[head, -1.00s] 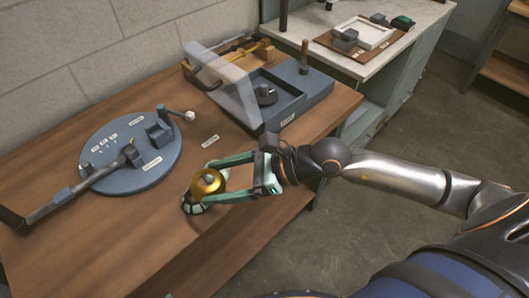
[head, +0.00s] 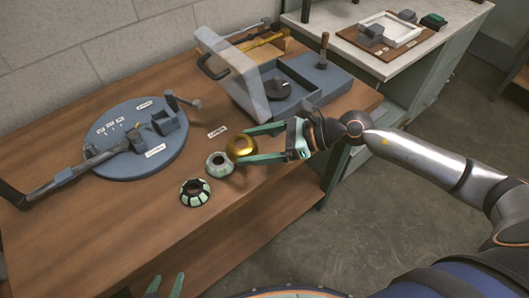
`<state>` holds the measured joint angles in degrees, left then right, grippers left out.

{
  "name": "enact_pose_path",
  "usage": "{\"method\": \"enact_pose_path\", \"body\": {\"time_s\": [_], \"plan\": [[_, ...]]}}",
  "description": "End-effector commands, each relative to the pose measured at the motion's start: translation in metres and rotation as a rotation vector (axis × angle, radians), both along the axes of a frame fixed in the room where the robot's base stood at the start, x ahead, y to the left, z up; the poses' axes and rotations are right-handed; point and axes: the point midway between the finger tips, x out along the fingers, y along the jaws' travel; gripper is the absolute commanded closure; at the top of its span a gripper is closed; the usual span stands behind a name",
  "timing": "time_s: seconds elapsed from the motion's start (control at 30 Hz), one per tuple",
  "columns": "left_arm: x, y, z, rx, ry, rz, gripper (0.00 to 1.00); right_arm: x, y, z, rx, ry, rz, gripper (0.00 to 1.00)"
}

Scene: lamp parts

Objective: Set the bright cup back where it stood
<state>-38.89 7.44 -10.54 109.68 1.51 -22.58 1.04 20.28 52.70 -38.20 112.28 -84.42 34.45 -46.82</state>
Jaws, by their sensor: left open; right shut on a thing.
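My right gripper (head: 245,147) is shut on a shiny gold cup (head: 240,147), held beside a pale ring-shaped cup (head: 219,171) with a grey centre. I cannot tell whether the gold cup touches the table. A black-and-pale striped ring-shaped cup (head: 195,200) stands on the wooden table nearer the front, to the left of the pale one. My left gripper (head: 165,285) shows only its fingertips at the bottom edge; they are apart and empty. Which cup the task calls bright is not marked; the gold one is the shiniest.
A round blue base (head: 125,166) with a lamp arm lies to the left on the table (head: 130,225). A blue box with a raised translucent lid (head: 230,75) stands behind the gold cup. A small white label (head: 217,132) lies between them. The table's front is clear.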

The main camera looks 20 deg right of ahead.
Motion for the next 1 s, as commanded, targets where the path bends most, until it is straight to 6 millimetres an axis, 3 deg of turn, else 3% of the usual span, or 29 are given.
{"method": "enact_pose_path", "body": {"time_s": [0.13,0.33,0.53,0.77,1.0], "plan": [[0.0,0.0,-0.008,0.0,0.0,0.0,0.39,0.022,-0.02,-0.029,0.006,0.006,-0.005,0.83],[0.0,0.0,-0.011,0.0,0.0,0.0,0.39,0.037,-0.034,-0.053,0.003,0.001,-0.002,0.83],[0.0,0.0,-0.012,0.001,0.0,-0.001,0.39,0.044,-0.04,-0.063,0.004,0.0,-0.001,0.83],[0.0,0.0,-0.008,0.001,0.001,-0.001,0.39,0.044,-0.041,-0.091,0.004,0.001,0.0,0.83],[0.0,0.0,-0.009,0.002,0.001,-0.001,0.39,0.044,-0.041,-0.094,0.001,-0.002,0.002,0.83]]}}
